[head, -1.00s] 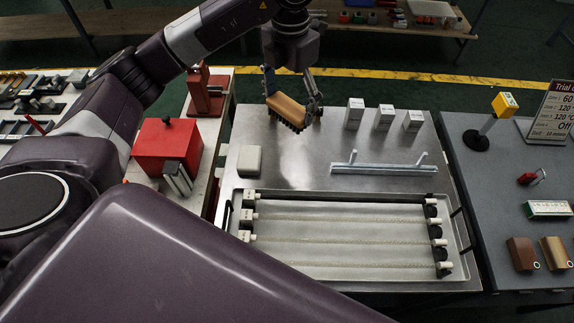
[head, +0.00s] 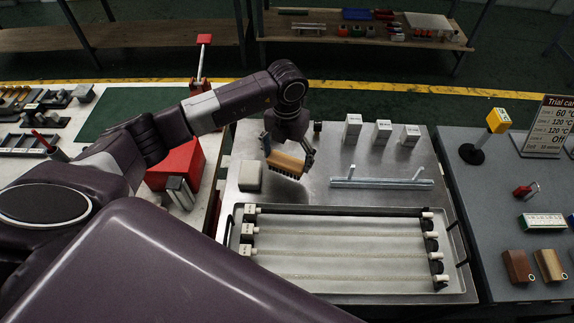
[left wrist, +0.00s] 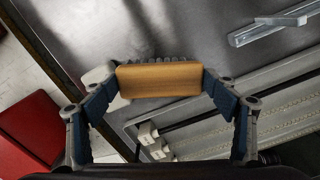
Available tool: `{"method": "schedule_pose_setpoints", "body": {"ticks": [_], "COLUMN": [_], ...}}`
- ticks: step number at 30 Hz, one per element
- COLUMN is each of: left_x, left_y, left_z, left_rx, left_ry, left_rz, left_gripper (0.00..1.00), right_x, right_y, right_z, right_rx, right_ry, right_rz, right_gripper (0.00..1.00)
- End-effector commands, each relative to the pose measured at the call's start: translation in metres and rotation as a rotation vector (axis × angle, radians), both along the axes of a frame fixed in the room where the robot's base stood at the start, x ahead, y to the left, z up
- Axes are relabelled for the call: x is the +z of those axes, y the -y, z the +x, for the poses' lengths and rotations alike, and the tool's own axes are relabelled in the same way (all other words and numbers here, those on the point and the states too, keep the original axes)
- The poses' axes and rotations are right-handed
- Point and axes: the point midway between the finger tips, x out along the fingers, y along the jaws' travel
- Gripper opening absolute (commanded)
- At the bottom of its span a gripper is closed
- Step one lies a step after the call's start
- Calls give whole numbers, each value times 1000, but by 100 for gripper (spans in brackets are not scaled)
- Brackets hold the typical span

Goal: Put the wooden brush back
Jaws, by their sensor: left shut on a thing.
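The wooden brush (head: 286,163) is a tan block with dark bristles on its underside. My left gripper (head: 287,158) is shut on it and holds it over the steel table, behind the tray and just right of a white block. In the left wrist view the brush (left wrist: 158,80) lies crosswise between the two blue-padded fingers, its smooth wooden face toward the camera. I cannot tell the exact gap to the table. My right gripper is not in view.
The steel table bears a white block (head: 250,175), three white boxes (head: 382,132), a rail with two upright pegs (head: 382,184) and a long tray (head: 345,292) with rods. A red box (head: 178,165) stands left. A grey table (head: 490,200) stands right. Bare steel lies around the brush.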

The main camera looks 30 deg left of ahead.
Motion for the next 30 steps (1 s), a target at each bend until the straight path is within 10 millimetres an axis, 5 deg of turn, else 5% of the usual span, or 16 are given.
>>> {"method": "schedule_pose_setpoints", "body": {"ticks": [12, 25, 26, 30], "left_x": [-48, -56, -55, -55], "left_y": [1, 0, 0, 0], "left_z": [0, 1, 0, 0], "left_rx": [0, -1, -1, -1], "left_ry": [-1, 1, 1, 1], "left_rz": [-1, 0, 0, 0], "left_gripper": [57, 57, 81, 97], "right_x": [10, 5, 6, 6], "right_y": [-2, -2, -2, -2], "right_z": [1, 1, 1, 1], "right_rx": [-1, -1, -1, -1], "right_ry": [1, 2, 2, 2], "right_rz": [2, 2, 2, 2], "right_gripper": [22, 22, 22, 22]}}
